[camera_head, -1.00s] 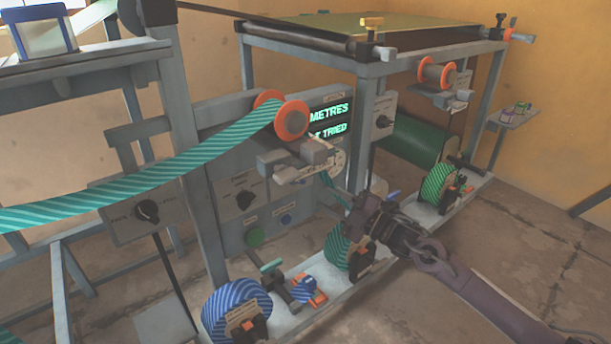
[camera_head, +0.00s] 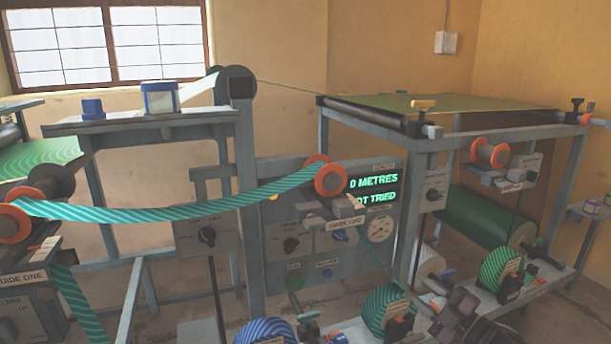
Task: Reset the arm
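My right gripper (camera_head: 446,313) is at the bottom right in the head view, a small dark shape beside the green-striped rolls. Its fingers are too small and mixed with the parts behind to tell whether they are open or shut. My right arm is mostly cut off by the bottom edge. My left gripper is not in view. A teal-striped roll (camera_head: 380,306) sits just left of the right gripper, and a green-striped roll (camera_head: 497,268) stands to its right. I cannot tell whether the gripper touches either.
A teal striped band (camera_head: 190,211) runs between orange-flanged rollers (camera_head: 328,180). A display panel (camera_head: 375,188) reads metres and tried. A frame with a green-topped table (camera_head: 440,103) stands at right, over a dark green drum (camera_head: 485,219). A blue-striped roll (camera_head: 264,331) is at the bottom.

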